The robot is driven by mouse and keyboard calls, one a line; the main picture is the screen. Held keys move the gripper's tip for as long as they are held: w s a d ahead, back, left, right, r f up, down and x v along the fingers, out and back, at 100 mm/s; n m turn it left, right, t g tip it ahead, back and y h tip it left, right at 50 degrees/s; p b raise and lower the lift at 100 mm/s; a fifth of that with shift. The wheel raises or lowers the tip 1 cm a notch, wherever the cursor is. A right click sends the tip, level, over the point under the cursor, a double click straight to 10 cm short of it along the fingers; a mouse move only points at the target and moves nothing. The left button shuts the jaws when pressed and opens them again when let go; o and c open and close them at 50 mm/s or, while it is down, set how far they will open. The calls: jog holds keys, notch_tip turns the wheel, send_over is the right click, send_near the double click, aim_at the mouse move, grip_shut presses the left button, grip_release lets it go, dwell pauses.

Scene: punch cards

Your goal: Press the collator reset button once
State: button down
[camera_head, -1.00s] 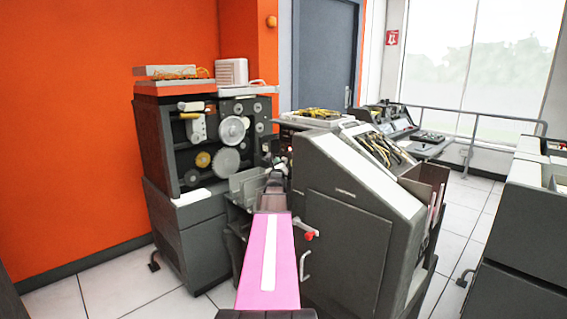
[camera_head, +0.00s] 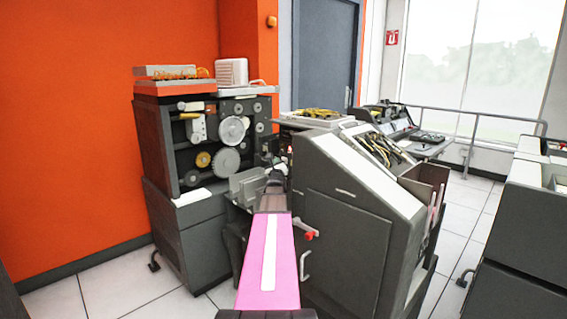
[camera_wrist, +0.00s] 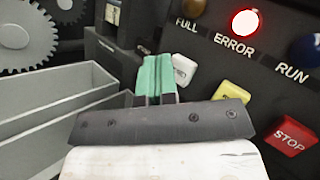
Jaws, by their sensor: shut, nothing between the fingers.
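The collator (camera_head: 200,140) is the dark machine with gears against the orange wall in the head view. In the wrist view its black control panel (camera_wrist: 262,70) carries a pale grey button (camera_wrist: 184,69), a yellow button (camera_wrist: 231,93) and a red STOP button (camera_wrist: 290,137). The lettering on the grey and yellow buttons is too small to read, so I cannot tell which is reset. My gripper (camera_wrist: 157,80) has green fingertips, shut and empty, just left of the grey button and partly overlapping it. I cannot tell whether they touch. In the head view its tip is small and unclear.
The ERROR lamp (camera_wrist: 245,23) glows red, between the FULL lamp (camera_wrist: 190,6) and the RUN lamp (camera_wrist: 308,50). Grey metal card trays (camera_wrist: 60,95) and a gear (camera_wrist: 22,38) lie left of my fingers. A sloped grey cabinet (camera_head: 345,225) stands close right of my arm.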

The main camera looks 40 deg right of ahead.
jog(key=shift+d, duration=0.1)
jog(key=shift+d, duration=0.35)
jog(key=shift+w+d, duration=0.1)
jog(key=shift+d, duration=0.45)
dwell(0.9)
jog(key=shift+a, duration=1)
jog(key=a, duration=0.5)
jog(key=shift+s, duration=0.3)
dwell(0.9)
